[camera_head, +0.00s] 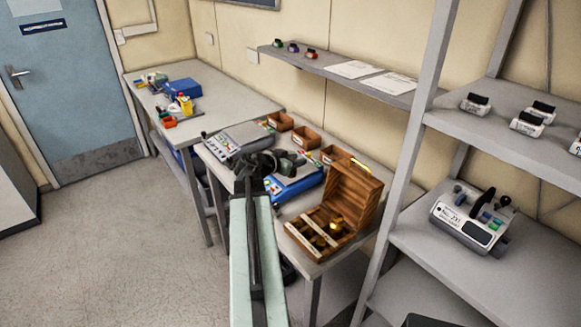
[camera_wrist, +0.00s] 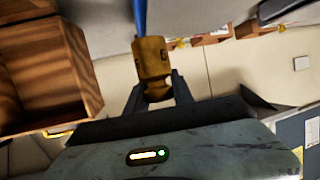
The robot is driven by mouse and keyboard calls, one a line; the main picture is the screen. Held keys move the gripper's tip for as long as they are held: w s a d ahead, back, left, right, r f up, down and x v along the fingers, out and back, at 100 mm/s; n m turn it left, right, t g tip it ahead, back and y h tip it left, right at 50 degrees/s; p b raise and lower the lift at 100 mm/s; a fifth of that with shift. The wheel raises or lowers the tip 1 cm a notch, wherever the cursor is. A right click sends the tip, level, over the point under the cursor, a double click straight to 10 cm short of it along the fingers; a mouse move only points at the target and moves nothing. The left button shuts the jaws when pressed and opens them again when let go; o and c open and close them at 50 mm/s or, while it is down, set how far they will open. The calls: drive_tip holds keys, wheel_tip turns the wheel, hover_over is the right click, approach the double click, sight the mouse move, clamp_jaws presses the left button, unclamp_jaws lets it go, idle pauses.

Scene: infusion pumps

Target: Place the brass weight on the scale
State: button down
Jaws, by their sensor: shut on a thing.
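The brass weight (camera_wrist: 152,55) is a small brass-coloured piece between the two fingertips of my gripper (camera_wrist: 156,84) in the wrist view. My gripper is shut on it. In the head view my dark gripper (camera_head: 268,160) is over the middle of the near bench, and the weight cannot be made out there. The scale (camera_head: 238,137) is a grey flat-topped device on the far left part of that bench. It is just beyond my gripper and partly hidden by it.
An open wooden box (camera_head: 350,240) with brass weights stands on the bench's near right, and its wood fills the wrist view's left (camera_wrist: 45,70). Small wooden bins (camera_head: 306,136) line the back. A grey shelf post (camera_head: 412,150) rises at right.

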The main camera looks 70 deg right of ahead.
drive_tip(key=w+a+m+g+y, duration=0.1)
drive_tip(key=w+a+m+g, duration=0.2)
drive_tip(key=w+a, duration=0.25)
drive_tip(key=d, duration=1)
drive_tip(key=s+d+b, duration=0.1)
drive_tip(key=d, duration=0.4)
drive_tip(key=shift+s+d+f, duration=0.1)
drive_tip(key=shift+d+f, duration=0.05)
drive_tip(key=shift+f, duration=0.2)
drive_tip(key=shift+d+f, duration=0.1)
drive_tip(key=shift+d, duration=0.5)
drive_tip(key=f+b, duration=0.3)
drive_tip(key=b, duration=0.1)
drive_tip(key=shift+a+f, duration=0.2)
drive_tip(key=shift+f, duration=0.2)
drive_tip(key=shift+r, duration=0.2)
drive_tip(key=c, duration=1.5)
unclamp_jaws()
drive_tip(key=shift+f, duration=0.2)
drive_tip(key=o, duration=0.4)
